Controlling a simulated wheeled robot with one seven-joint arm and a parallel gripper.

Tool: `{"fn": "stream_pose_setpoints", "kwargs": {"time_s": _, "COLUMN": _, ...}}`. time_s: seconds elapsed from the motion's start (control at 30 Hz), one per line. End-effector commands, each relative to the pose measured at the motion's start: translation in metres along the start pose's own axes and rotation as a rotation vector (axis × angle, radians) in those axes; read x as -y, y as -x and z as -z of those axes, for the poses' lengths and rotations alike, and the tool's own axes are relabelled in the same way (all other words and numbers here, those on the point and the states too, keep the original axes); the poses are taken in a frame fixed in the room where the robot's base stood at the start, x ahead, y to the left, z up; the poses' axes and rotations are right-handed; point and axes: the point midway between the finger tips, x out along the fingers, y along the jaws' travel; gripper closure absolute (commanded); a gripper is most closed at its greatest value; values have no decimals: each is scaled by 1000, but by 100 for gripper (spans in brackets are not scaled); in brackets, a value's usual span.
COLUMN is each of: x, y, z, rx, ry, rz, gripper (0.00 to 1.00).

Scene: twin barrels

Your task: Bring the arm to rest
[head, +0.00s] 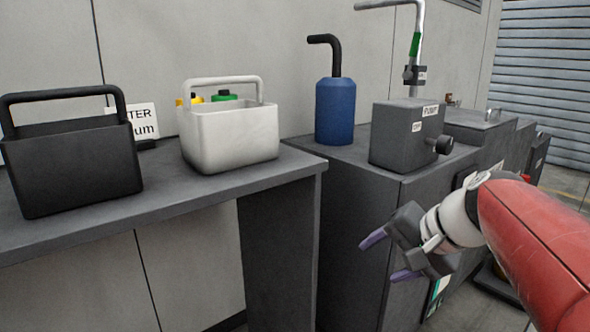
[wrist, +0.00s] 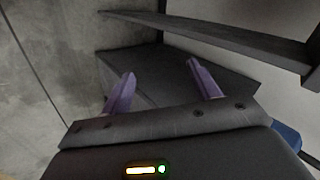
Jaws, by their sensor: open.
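My gripper (head: 388,257) is at the lower right in the head view, at the end of my red arm. Its two purple fingers are spread apart with nothing between them. It hangs in the air in front of the dark grey cabinet, below the level of its top. In the wrist view the open fingers (wrist: 160,88) point toward dark grey furniture surfaces, and nothing is held.
A grey bench (head: 55,236) carries a black caddy (head: 75,168) and a white caddy (head: 233,137) with yellow and green tops inside. A blue bottle (head: 335,112) and a grey pump box (head: 405,135) stand on the cabinet (head: 355,220). A shuttered door (head: 545,70) is at right.

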Motion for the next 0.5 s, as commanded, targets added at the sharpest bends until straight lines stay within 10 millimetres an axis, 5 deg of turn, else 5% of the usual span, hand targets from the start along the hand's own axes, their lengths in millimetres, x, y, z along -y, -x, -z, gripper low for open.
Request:
{"fn": "stream_pose_setpoints", "kwargs": {"time_s": 0.03, "x": -11, "y": -4, "z": -33, "rx": -1, "ry": 88, "rz": -74, "gripper": 39}}
{"fn": "stream_pose_setpoints", "kwargs": {"time_s": 0.2, "x": -59, "y": -9, "z": -95, "rx": -24, "ry": 336, "rz": -270, "gripper": 39}}
{"fn": "stream_pose_setpoints", "kwargs": {"time_s": 0.5, "x": -127, "y": -12, "z": -148, "rx": -82, "ry": 714, "rz": -465, "gripper": 39}}
